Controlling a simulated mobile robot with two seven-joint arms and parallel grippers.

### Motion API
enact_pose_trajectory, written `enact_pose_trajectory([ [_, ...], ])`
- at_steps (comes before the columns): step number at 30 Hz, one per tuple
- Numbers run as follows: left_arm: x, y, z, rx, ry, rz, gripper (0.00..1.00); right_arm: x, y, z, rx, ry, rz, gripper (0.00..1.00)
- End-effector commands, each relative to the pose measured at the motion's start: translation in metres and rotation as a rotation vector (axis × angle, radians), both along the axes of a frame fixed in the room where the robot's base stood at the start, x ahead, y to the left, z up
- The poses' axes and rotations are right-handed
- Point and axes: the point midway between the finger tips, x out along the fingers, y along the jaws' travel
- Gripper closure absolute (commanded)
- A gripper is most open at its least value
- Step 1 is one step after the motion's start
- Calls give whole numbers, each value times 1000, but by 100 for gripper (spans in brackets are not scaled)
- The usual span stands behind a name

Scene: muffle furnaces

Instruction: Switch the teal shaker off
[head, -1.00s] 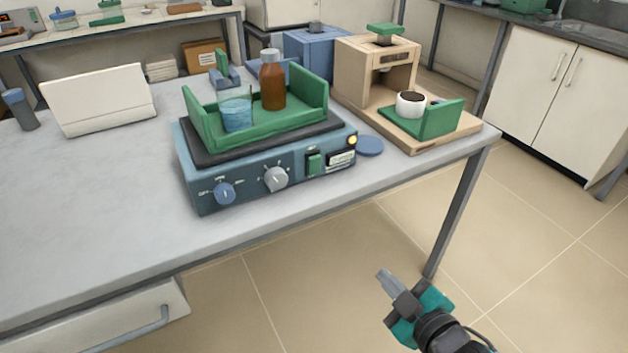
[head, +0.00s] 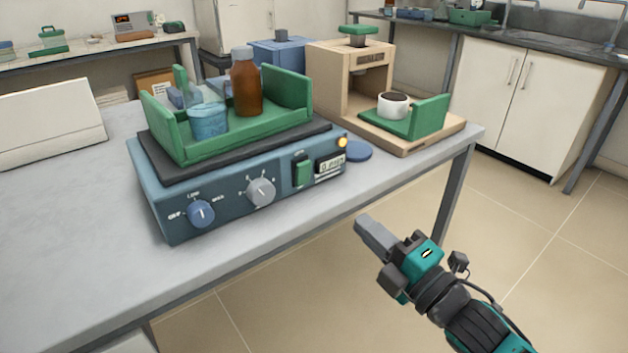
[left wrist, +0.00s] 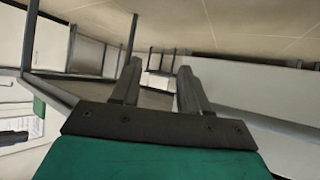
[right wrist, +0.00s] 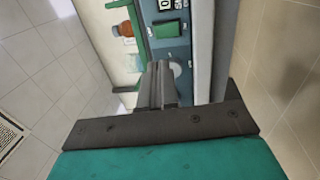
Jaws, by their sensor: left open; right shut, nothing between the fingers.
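The teal shaker (head: 232,201) stands near the table's front edge. Its front has a blue knob (head: 201,213) with OFF, LOW and MAX marks, a grey knob (head: 261,191), a green rocker switch (head: 302,170), a small display (head: 330,163) and a glowing amber lamp (head: 342,142). A green tray on top holds a blue beaker (head: 208,122) and a brown bottle (head: 246,84). My right gripper (head: 364,228) is shut and empty, in front of the table and apart from the shaker; its wrist view shows the shaker's front (right wrist: 170,45) beyond the fingers. My left gripper (left wrist: 157,85) is open and empty.
A wooden stand (head: 350,70) with a white cup (head: 393,105) and green plate sits right of the shaker. A blue disc (head: 357,151) lies beside the shaker. A white panel (head: 50,122) stands at left. The floor right of the table is clear.

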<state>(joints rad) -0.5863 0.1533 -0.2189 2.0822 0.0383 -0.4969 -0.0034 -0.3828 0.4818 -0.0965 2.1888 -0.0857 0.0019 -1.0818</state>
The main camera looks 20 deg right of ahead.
Motion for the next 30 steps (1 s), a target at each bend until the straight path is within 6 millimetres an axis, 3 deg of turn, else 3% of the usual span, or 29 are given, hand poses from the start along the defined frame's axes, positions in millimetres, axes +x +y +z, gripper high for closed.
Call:
enact_pose_trajectory([
  [8,-1,-1,-2,-4,1,1,55,10,4,1,3,0,0,100],
  [30,1,-5,-12,-15,5,-2,55,111,40,15,4,0,0,100],
])
